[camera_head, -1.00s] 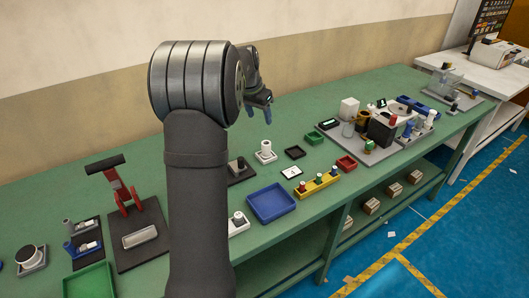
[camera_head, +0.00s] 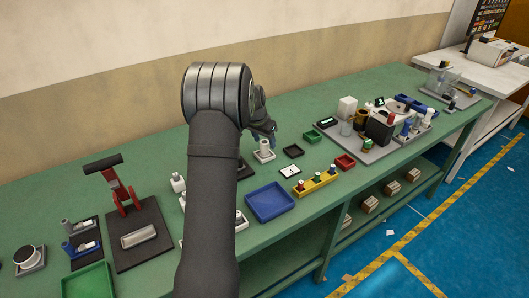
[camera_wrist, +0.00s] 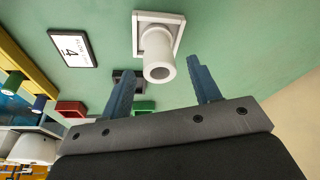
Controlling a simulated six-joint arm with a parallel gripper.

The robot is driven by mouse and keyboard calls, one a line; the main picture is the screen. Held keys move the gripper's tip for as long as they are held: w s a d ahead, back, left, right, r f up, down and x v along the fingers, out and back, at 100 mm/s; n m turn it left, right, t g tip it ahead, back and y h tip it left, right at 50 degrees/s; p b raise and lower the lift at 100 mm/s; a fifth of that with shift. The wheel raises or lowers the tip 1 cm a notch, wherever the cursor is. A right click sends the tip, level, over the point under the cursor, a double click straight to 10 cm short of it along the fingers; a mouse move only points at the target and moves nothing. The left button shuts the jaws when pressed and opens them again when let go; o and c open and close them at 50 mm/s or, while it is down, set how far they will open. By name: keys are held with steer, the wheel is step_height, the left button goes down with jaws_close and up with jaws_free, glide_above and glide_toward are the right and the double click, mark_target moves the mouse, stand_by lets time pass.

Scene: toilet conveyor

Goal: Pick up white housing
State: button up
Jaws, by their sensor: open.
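The white housing, a hollow cylinder (camera_head: 265,145), stands upright on a square white base on the green table in the head view. It also shows in the wrist view (camera_wrist: 157,55), with its round open end facing the camera. My gripper (camera_head: 266,131) is just above and behind the housing in the head view. In the wrist view my gripper (camera_wrist: 160,82) is open, with its two blue fingers apart, nothing between them, and the housing just beyond their tips. I cannot tell the exact gap between fingers and housing.
A number card (camera_head: 290,171), a black tray (camera_head: 293,150) and a green tray (camera_head: 312,137) lie close to the housing. A blue tray (camera_head: 270,203) and a yellow rack (camera_head: 315,184) are nearer the front edge. A grey fixture board with several parts stands farther right.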

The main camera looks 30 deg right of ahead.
mark_target(265, 145)
steer(key=x, duration=0.3)
steer(key=shift+f, duration=0.3)
steer(key=c, duration=1.2)
steer(key=shift+o, duration=0.3)
steer(key=shift+r, duration=0.15)
